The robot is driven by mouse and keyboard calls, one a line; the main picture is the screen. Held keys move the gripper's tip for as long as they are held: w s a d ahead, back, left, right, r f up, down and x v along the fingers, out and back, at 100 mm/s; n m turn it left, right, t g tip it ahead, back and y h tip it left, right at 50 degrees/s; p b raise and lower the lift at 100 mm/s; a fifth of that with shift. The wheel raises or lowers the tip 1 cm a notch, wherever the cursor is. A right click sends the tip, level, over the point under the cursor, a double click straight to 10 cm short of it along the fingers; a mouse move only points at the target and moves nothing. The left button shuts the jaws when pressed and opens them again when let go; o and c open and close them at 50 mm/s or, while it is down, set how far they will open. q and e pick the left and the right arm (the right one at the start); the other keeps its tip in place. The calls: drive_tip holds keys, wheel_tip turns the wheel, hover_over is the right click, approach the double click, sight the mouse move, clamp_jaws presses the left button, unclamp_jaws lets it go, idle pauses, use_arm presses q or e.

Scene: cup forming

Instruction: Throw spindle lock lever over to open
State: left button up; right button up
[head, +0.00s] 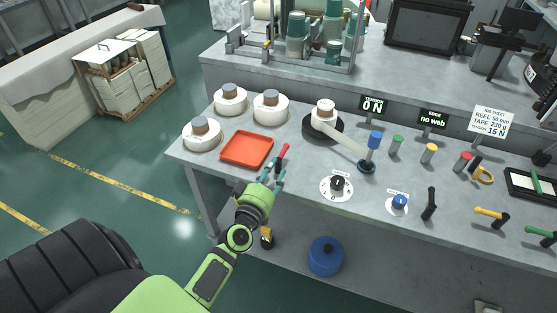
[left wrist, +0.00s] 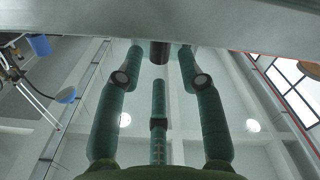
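A lever with a red handle (head: 283,152) stands at the front edge of the bench, right of the orange tray; no label shows whether it is the spindle lock lever. My left gripper (head: 275,174) is at the bench edge, its teal fingers beside the lever's lower part. In the left wrist view the fingers (left wrist: 158,100) are spread apart, with the end of a dark cylinder (left wrist: 160,52) showing between their tips. I cannot tell whether any finger touches the lever. My right gripper is in neither view. A white roll on a black disc (head: 322,126) sits behind, with a pale strip running to a blue-topped post (head: 374,143).
The orange tray (head: 247,149) and several white rolls (head: 270,107) lie left of the lever. A black dial (head: 337,186), a blue knob (head: 399,203) and a black lever (head: 430,204) are to the right. A blue pot (head: 326,256) stands below the bench. Open floor lies left.

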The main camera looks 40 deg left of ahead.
sight(278, 161)
use_arm(q)
drive_tip(key=x, duration=0.4)
drive_tip(key=shift+w, duration=0.2)
clamp_jaws()
drive_tip(key=m+h+b, duration=0.2)
drive_tip(key=h+b, duration=0.1)
drive_tip(key=b, duration=0.1)
drive_tip(key=m+h+b, duration=0.2)
drive_tip(key=h+b, duration=0.1)
drive_tip(key=b, duration=0.2)
drive_tip(key=shift+a+f+t+h+b, duration=0.15)
drive_tip(key=shift+f+t+h+b, duration=0.05)
drive_tip(key=shift+t+h+b, duration=0.1)
drive_tip(key=shift+r+h+b, duration=0.15)
drive_tip(key=shift+h+b, duration=0.15)
drive_tip(key=shift+b, duration=0.05)
drive_tip(key=shift+r, duration=0.1)
